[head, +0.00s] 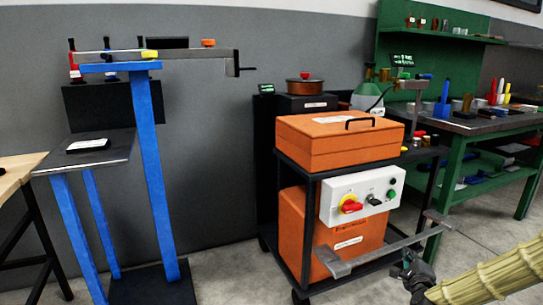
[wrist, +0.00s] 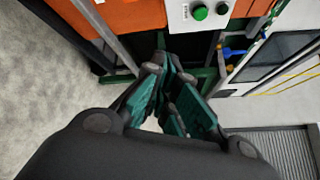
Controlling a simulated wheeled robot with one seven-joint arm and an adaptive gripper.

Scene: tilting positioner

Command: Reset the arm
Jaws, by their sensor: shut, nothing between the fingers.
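My gripper (head: 412,276) shows at the lower right of the head view, at the end of my arm in its ribbed yellowish sleeve. It is in front of the lower right part of the cart, low down near its grey bar. In the wrist view my gripper (wrist: 170,88) has its teal-padded fingers shut with nothing between them. The tilting positioner (head: 150,180) with blue posts stands on the left, with a grey level beam on top. Its small grey table (head: 90,150) carries a dark labelled item.
A black cart (head: 290,160) holds an orange case (head: 340,142) and a white control box (head: 362,195) with a red-and-yellow knob and buttons. A grey bar (head: 385,247) juts at its front. A green workbench (head: 480,125) stands at right. Floor between positioner and cart is clear.

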